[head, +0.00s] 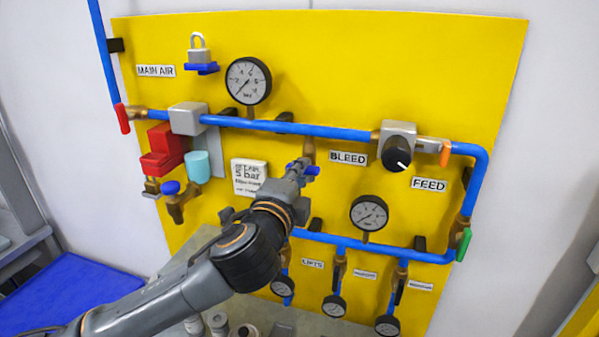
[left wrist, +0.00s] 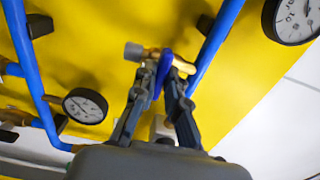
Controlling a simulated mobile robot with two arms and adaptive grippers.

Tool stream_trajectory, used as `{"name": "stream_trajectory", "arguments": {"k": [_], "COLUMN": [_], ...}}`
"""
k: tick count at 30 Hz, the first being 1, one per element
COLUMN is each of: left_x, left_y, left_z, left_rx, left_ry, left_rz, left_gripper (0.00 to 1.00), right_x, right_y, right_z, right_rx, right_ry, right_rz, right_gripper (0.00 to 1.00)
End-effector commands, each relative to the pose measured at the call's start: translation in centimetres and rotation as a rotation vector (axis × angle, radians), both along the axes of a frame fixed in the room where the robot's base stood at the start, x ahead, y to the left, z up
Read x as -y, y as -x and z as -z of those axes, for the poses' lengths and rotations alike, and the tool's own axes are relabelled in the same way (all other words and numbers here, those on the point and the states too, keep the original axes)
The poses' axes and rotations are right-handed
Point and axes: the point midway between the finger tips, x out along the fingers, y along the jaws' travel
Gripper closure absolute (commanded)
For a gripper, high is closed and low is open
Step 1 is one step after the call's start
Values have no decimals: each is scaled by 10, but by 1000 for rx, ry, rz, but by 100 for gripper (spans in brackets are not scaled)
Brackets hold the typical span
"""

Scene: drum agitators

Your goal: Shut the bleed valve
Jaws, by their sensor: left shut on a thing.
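The bleed valve is a small brass fitting (head: 309,150) with a blue handle (head: 311,169), hanging below the upper blue pipe, left of the BLEED label (head: 348,158). My left gripper (head: 303,172) reaches up from the lower left and is shut on the blue handle. In the left wrist view, the blue handle (left wrist: 162,68) stands between the two fingers of the left gripper (left wrist: 164,78), and brass and a grey end (left wrist: 133,51) show beside it. The arm and fingers partly hide the valve in the head view. My right gripper is in neither view.
The yellow panel (head: 440,70) carries blue pipes (head: 330,132) and several gauges, one (head: 369,212) right of the gripper. A black knob (head: 397,152) and an orange lever (head: 445,152) sit to the right. Another blue-handled tap (head: 171,187) is at left.

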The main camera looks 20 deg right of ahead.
Motion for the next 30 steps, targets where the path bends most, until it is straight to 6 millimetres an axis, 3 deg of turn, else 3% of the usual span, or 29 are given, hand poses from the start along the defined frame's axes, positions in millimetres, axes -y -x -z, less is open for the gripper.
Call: {"name": "stream_trajectory", "arguments": {"k": [14,15,18,30], "left_x": [0,0,0,-3], "left_y": [0,0,0,4], "left_z": [2,2,1,1], "left_rx": [7,7,7,7], "left_ry": [-16,-16,-14,-12], "left_rz": [-1,-1,-1,1], "left_gripper": [100,86,66,65], "right_x": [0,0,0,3], "right_y": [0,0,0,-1], "right_z": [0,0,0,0], "right_rx": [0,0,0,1], "right_ry": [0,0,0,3], "right_rz": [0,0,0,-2], "right_gripper": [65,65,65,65]}}
